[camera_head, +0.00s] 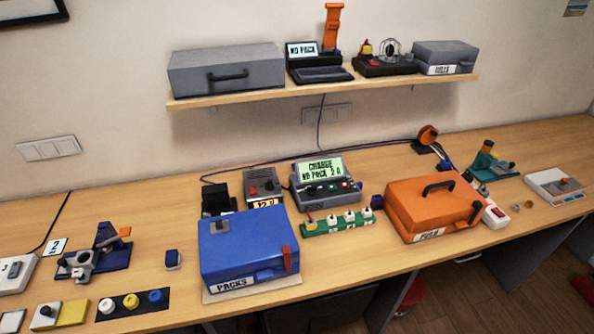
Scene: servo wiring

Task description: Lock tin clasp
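A blue tin (240,258) labelled PACKS stands near the front edge of the workbench, left of the middle, on a pale base. Its lid looks closed. A red clasp (287,258) sits upright at the right end of its front face; I cannot tell whether it is locked. A small grey part (219,226) is on the tin's upper left. An orange case (434,210) with a black handle and a label stands to the right, and it looks closed. Neither of my grippers is in view.
Behind the tin stand a grey charger (325,180) reading "CHARGE NO PACK" and a 12 V unit (263,186). A green strip (338,222) with switches lies right of the tin. A blue fixture (96,252) is left. A shelf (330,90) hangs above.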

